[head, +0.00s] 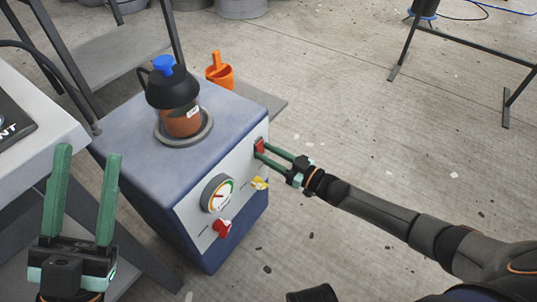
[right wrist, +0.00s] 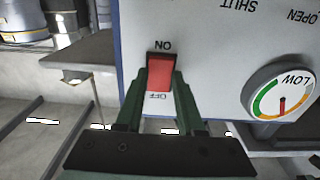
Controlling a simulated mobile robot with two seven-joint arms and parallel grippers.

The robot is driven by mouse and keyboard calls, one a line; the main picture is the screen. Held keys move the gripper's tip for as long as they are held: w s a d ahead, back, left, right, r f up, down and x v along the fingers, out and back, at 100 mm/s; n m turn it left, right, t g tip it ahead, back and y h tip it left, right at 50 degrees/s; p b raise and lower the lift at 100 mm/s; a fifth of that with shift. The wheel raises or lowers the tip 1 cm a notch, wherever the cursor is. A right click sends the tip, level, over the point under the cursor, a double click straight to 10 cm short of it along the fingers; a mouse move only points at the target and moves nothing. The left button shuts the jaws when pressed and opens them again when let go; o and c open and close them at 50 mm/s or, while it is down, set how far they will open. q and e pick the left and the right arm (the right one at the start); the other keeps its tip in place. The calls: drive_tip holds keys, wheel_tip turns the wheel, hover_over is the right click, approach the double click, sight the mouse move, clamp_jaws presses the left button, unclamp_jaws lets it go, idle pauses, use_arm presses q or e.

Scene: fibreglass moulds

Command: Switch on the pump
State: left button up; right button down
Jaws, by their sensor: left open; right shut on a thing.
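The pump is a blue box (head: 150,115) with a pale front panel, standing on the floor. A red rocker switch (head: 259,146) sits at the panel's upper right. In the right wrist view the switch (right wrist: 160,72) lies between inverted ON and OFF labels; I cannot tell which way it is set. My right gripper (head: 262,152) is shut on the switch, its fingers on either side of it in the wrist view. My left gripper (head: 86,158) is open and empty, left of the pump and apart from it.
A round gauge (head: 217,193), a yellow valve handle (head: 260,184) and a red valve handle (head: 222,228) are on the panel. A jar with a black lid and blue knob (head: 164,64) stands on top. An orange container (head: 219,76) is behind. Floor at right is mostly clear.

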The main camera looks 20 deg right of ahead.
drive_tip(key=shift+w+f+t+y+b, duration=0.1)
drive_tip(key=shift+f+t+y+b, duration=0.35)
drive_tip(key=shift+t+b, duration=0.5)
use_arm(q)
drive_tip(key=f, duration=0.3)
drive_tip(key=shift+w+d+f, duration=0.1)
drive_tip(key=shift+d+f, duration=0.15)
drive_tip(key=shift+d, duration=0.05)
use_arm(e)
drive_tip(key=shift+y, duration=0.25)
drive_tip(key=shift+r, duration=0.1)
drive_tip(key=c, duration=0.5)
unclamp_jaws()
use_arm(q)
drive_tip(key=shift+a, duration=0.1)
drive_tip(key=shift+r, duration=0.1)
wheel_tip(320, 180, up, 3)
drive_tip(key=shift+a+f+p, duration=0.15)
drive_tip(key=shift+f+p, duration=0.05)
drive_tip(key=shift+p, duration=0.95)
use_arm(e)
drive_tip(key=v, duration=1.2)
drive_tip(key=shift+s+d, duration=0.1)
drive_tip(key=shift+s, duration=0.15)
